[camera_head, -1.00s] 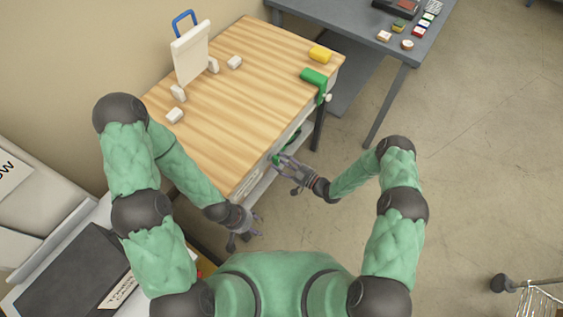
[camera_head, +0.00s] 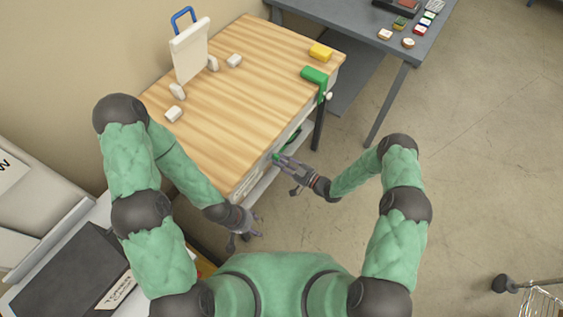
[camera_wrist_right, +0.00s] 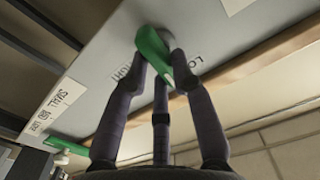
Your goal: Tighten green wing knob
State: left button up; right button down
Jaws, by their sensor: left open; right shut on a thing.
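The green wing knob (camera_wrist_right: 154,52) sits on the grey front panel of the wooden-topped bench, in the right wrist view. The fingers of my right gripper (camera_wrist_right: 160,70) are shut on it, one on each side. In the head view only a small green bit of the knob (camera_head: 276,156) shows beyond my right gripper (camera_head: 284,164) at the bench's front. Lettering on the panel beside the knob is partly hidden by the fingers. My left gripper (camera_head: 244,224) is open and empty near the bench's near corner.
The wooden benchtop (camera_head: 225,115) carries a white stand (camera_head: 190,50) with a blue handle, white blocks and a yellow block (camera_head: 320,52). A green clamp (camera_head: 315,76) grips its right edge. A grey table (camera_head: 350,25) stands behind.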

jog(key=shift+f+m+b, duration=0.2)
jog(key=shift+m+b, duration=1.1)
jog(key=shift+m, duration=1.4)
jog(key=shift+f+m+b, duration=0.15)
jog(key=shift+m+b, duration=1.15)
jog(key=shift+m, duration=1.4)
jog(key=shift+f+m+b, duration=0.2)
jog(key=shift+m+b, duration=1.1)
jog(key=shift+m, duration=1.4)
jog(key=c, duration=1)
grip_release()
jog(key=shift+c, duration=0.2)
